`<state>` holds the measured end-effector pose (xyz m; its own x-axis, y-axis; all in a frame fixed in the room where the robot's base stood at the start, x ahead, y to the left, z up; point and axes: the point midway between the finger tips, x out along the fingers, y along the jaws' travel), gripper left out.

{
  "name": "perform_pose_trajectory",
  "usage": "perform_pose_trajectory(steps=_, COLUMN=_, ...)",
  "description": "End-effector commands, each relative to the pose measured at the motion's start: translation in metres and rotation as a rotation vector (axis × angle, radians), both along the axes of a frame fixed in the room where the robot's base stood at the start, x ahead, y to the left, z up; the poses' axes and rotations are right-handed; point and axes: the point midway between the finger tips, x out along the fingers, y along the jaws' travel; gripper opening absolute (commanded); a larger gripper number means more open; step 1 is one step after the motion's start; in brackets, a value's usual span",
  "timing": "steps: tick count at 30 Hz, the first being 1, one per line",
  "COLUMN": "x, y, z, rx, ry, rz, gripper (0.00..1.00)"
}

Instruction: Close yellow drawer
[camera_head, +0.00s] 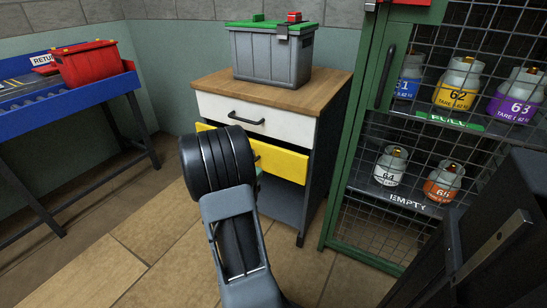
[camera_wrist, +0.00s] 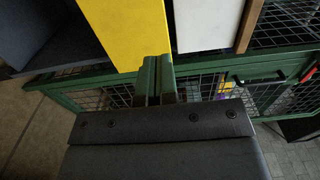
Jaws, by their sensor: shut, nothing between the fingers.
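The yellow drawer (camera_head: 283,163) is the one below the white drawer (camera_head: 230,112) in a wood-topped cabinet. Its front stands out from the cabinet, so it is partly open.
A grey bin with a green lid (camera_head: 270,55) stands on the cabinet top (camera_head: 215,80). A green mesh cage (camera_head: 345,150) with gas cylinders is close on the right. A blue table (camera_head: 75,105) with a red crate (camera_head: 88,64) is at left. Open floor (camera_head: 90,270) lies at front left.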

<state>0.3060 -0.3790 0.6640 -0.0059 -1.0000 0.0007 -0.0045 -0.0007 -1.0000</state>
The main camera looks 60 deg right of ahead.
Motion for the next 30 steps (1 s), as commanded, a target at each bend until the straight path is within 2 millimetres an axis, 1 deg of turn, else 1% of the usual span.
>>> perform_pose_trajectory(steps=1, x=-0.002, y=-0.009, z=-0.002, rx=-0.002, ry=-0.002, rz=-0.006, gripper=0.0)
perform_pose_trajectory(steps=9, x=-0.002, y=-0.061, z=-0.003, rx=-0.002, ry=-0.003, rz=-0.005, gripper=0.0)
perform_pose_trajectory(steps=15, x=-0.001, y=-0.093, z=-0.003, rx=-0.001, ry=-0.005, rz=-0.003, gripper=0.0)
perform_pose_trajectory(steps=18, x=-0.002, y=-0.105, z=-0.002, rx=-0.001, ry=-0.005, rz=-0.003, gripper=0.0)
perform_pose_trajectory(steps=22, x=-0.001, y=-0.115, z=-0.001, rx=0.0, ry=-0.004, rz=-0.002, gripper=0.0)
perform_pose_trajectory(steps=30, x=-0.001, y=-0.123, z=0.0, rx=0.0, ry=-0.004, rz=-0.002, gripper=0.0)
